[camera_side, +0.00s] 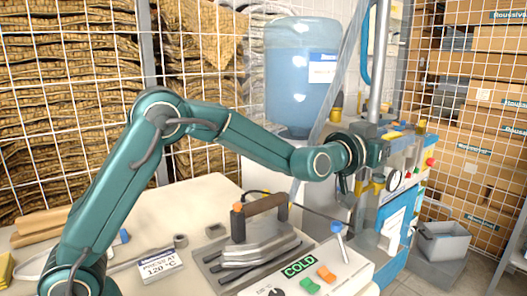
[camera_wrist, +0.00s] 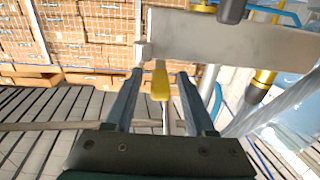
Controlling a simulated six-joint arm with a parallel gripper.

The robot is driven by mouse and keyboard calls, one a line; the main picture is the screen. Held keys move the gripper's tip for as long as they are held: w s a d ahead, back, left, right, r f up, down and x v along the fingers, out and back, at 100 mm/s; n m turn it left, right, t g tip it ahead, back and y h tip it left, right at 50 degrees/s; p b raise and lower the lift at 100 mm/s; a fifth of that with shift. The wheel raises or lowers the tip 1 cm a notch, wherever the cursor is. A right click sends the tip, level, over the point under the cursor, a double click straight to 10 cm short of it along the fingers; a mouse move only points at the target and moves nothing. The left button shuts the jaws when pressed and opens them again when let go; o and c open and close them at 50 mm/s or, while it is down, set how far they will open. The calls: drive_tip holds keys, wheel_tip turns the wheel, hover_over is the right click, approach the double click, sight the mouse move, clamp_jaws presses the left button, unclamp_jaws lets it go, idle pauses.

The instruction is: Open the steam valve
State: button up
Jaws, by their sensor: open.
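A yellow lever (camera_wrist: 160,83), which looks like the steam valve's handle, lies between the fingertips of my gripper (camera_wrist: 159,76) in the wrist view. It hangs below a pale grey panel (camera_wrist: 235,42). The jaws are open, with a visible gap between each finger and the lever. I cannot tell how deep the lever sits between them. In the side view my gripper (camera_side: 368,160) is at the steam unit (camera_side: 395,210), beside its gauge (camera_side: 394,180). A small yellow part (camera_side: 378,187) shows just below it. The fingertips are hard to make out there.
A brass fitting (camera_wrist: 263,82) and clear tubing are right of the fingers. A water jug (camera_side: 300,80) stands behind my arm. A grey bin (camera_side: 443,241) is at the right.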

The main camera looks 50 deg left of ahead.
clamp_jaws()
idle(1.5)
